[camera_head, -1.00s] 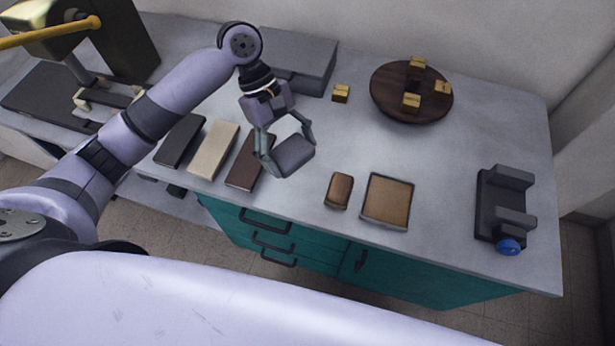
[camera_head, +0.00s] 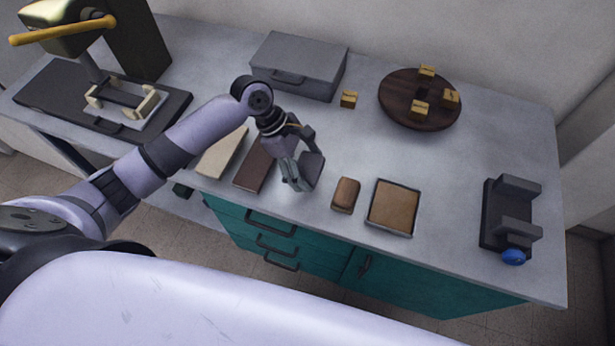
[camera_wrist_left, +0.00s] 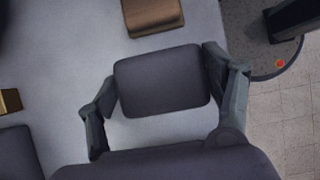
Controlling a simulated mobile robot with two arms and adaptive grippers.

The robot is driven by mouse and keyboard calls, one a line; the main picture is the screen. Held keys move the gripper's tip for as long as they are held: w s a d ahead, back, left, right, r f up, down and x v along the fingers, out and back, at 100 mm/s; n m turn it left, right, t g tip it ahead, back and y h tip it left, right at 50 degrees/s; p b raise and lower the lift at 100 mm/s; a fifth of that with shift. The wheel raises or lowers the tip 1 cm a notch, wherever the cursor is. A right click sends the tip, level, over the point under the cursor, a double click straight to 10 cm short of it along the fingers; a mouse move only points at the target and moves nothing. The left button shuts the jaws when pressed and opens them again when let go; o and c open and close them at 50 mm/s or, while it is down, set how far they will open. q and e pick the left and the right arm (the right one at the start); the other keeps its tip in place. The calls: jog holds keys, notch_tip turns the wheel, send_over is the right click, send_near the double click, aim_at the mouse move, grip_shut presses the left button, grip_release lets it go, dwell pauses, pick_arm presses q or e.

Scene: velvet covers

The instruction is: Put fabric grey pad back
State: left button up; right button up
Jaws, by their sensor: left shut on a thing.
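My left gripper (camera_head: 302,172) is shut on a dark grey padded block, the grey pad (camera_head: 313,168). In the left wrist view the pad (camera_wrist_left: 162,81) sits between the two fingers (camera_wrist_left: 158,92), one at each short end. In the head view it is tilted, over the counter between the dark brown slab (camera_head: 257,163) and the small brown pad (camera_head: 345,194). I cannot tell how high it is above the counter. My right gripper is not in view.
A cork-coloured square tray (camera_head: 394,207) lies near the front edge. A black bracket with a blue knob (camera_head: 513,256) is at right. A round wooden board (camera_head: 392,108) with small yellow blocks and a grey case (camera_head: 299,68) stand at the back. A press (camera_head: 85,75) is at left.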

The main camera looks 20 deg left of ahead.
aim_at(308, 179)
pick_arm(q)
jog(key=shift+f, duration=2.9)
jog(key=o, duration=1.1)
jog(key=shift+f, duration=0.1)
jog(key=v, duration=1.2)
